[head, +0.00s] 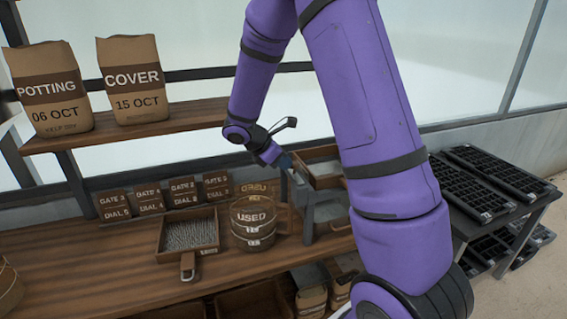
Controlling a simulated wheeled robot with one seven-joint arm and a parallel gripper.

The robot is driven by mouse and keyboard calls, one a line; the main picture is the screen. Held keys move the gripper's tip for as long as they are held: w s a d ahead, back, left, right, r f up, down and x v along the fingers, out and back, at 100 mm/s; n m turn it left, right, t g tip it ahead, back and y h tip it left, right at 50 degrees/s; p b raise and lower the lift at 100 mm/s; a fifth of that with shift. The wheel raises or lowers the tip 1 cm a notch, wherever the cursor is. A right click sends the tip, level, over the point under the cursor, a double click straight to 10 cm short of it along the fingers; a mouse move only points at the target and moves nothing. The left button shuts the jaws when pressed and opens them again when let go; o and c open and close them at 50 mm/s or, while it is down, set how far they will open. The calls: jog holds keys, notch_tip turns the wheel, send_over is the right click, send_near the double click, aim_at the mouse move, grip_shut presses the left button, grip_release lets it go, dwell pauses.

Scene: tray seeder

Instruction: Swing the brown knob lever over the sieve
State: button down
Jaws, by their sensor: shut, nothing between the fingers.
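My purple arm reaches down over the bench, and my gripper (286,161) is at the near left corner of a wooden-framed box on a grey stand, which looks like the tray seeder (327,183). The gripper is shut and appears empty; I cannot tell whether it touches the box. No brown knob lever can be made out; my arm covers the right part of the seeder.
A wooden tray of grey pieces (188,232) with a handle lies left of the sieves. Gate and dial cards (147,199) stand behind it. POTTING (50,88) and COVER (133,80) bags stand on the shelf above. Black cell trays (490,180) lie at right.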

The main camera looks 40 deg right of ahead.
jog(key=shift+d+m, duration=0.15)
jog(key=shift+m, duration=0.15)
jog(key=shift+w+d+m+g+y, duration=0.1)
jog(key=shift+d+m+g+y, duration=0.4)
jog(key=shift+d+m+g, duration=0.8)
jog(key=d, duration=0.1)
jog(key=s+d+m, duration=0.1)
jog(key=shift+d, duration=0.3)
jog(key=shift+s+d+m+g+y, duration=0.25)
jog(key=shift+s+m+g+y, duration=0.05)
jog(key=shift+s+m, duration=0.1)
jog(key=shift+s+d+m+g+y, duration=0.2)
jog(key=shift+m+g+y, duration=0.15)
jog(key=shift+m, duration=0.25)
